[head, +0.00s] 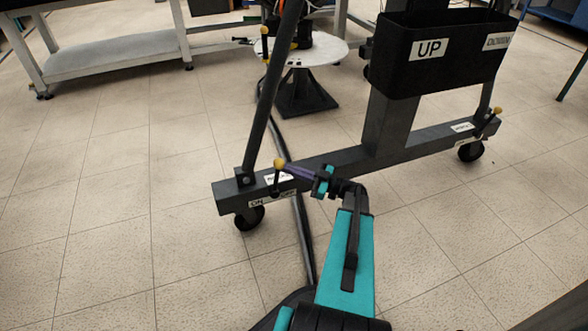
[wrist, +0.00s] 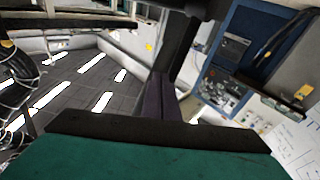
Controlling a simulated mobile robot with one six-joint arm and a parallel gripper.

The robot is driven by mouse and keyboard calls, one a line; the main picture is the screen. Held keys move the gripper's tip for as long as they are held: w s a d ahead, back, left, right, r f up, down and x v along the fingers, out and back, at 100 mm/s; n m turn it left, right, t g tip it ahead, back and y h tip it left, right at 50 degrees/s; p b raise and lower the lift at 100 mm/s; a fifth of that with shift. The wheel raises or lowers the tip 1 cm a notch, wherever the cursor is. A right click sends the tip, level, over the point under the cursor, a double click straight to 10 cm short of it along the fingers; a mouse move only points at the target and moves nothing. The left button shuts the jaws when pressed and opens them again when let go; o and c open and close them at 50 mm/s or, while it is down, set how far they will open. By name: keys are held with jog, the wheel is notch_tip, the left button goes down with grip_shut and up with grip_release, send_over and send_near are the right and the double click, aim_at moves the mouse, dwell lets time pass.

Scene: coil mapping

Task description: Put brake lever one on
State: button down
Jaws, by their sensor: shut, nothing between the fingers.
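A brake lever (head: 279,164) with a yellow knob stands at the left end of the grey wheeled frame (head: 330,165), beside white labels (head: 268,199) reading ON and, less clearly, OFF. My gripper (head: 288,169) has purple fingers that are shut and empty. Its tips are right beside the yellow knob, on its right side; I cannot tell whether they touch. The shut fingers also show in the wrist view (wrist: 160,100), where no lever can be seen. A second yellow-knobbed lever (head: 496,112) is at the frame's right end. The lever numbers are not readable.
Casters (head: 249,218) carry the frame. A black bin (head: 440,55) marked UP hangs on its column. A black cable (head: 300,225) lies on the floor. A white round table (head: 320,50) stands behind. Tiled floor at left is clear.

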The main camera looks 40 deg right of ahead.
jog(key=shift+w+a+r+p, duration=0.1)
jog(key=shift+a+r+p, duration=0.15)
jog(key=shift+a+r, duration=0.3)
jog(key=shift+w+a+r+p, duration=0.1)
jog(key=shift+a+r+p, duration=0.2)
jog(key=shift+r, duration=0.35)
dwell(1.6)
jog(key=shift+f, duration=0.25)
jog(key=shift+f, duration=0.1)
jog(key=s+d+f, duration=0.2)
jog(key=d+f, duration=0.3)
jog(key=d, duration=0.1)
jog(key=shift+d, duration=0.3)
dwell(1.5)
jog(key=shift+s, duration=0.1)
jog(key=d+f, duration=0.1)
jog(key=d, duration=0.1)
jog(key=s+d+f, duration=0.1)
jog(key=d+f, duration=0.1)
jog(key=shift+s, duration=0.2)
dwell(0.7)
